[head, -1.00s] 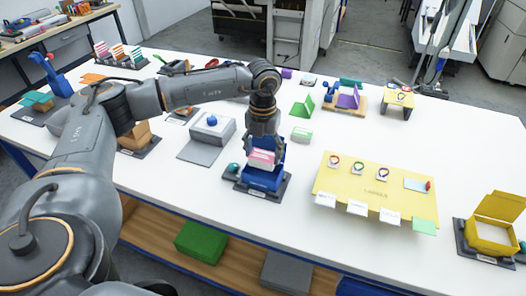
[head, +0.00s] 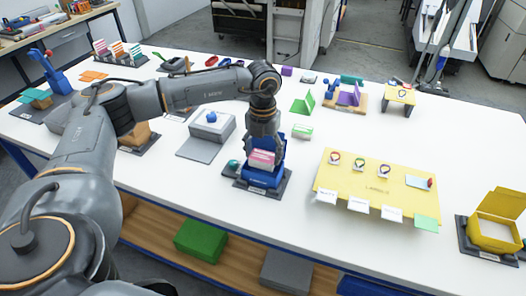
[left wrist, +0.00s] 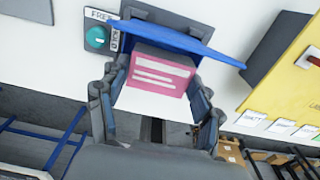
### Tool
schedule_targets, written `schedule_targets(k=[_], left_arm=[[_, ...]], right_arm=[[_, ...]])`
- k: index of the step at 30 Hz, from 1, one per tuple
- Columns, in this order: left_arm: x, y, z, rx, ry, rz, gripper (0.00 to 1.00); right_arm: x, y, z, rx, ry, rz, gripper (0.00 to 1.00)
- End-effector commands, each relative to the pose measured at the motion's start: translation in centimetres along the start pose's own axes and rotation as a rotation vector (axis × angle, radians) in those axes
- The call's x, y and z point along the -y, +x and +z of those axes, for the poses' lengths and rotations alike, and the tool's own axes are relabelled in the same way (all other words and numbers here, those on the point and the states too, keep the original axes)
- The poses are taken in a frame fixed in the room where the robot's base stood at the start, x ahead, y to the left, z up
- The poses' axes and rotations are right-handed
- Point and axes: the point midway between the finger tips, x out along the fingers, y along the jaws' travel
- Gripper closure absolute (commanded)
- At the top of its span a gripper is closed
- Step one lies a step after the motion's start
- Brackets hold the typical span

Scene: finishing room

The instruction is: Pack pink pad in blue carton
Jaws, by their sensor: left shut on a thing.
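The pad also shows in the left wrist view (left wrist: 160,76), with a gripper finger on each side. It is upright at the blue box-like holder (head: 264,179) on a dark base, near the table's front edge. In the left wrist view a blue panel (left wrist: 185,38) crosses behind the pad. My right gripper is not in view.
A teal button (head: 233,165) is beside the blue holder. A yellow label board (head: 350,207) lies to the right, and an open yellow carton (head: 497,233) stands at far right.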

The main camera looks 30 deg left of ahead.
Motion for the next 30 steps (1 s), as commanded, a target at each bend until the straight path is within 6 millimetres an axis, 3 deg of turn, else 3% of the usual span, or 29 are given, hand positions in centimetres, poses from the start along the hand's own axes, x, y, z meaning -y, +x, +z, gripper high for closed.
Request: schedule_targets(k=[23,24,27,30], left_arm=[[0.01,0.80,0.02,0.001,0.000,0.000,0.68],[0.01,0.80,0.01,0.001,0.000,0.000,0.31],[0.01,0.80,0.01,0.001,0.000,0.000,0.10],[0.01,0.81,0.01,0.001,0.000,0.000,0.08]], right_arm=[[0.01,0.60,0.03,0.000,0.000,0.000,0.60],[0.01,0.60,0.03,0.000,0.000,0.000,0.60],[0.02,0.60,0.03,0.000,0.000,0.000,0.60],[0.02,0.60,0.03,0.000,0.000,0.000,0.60]])
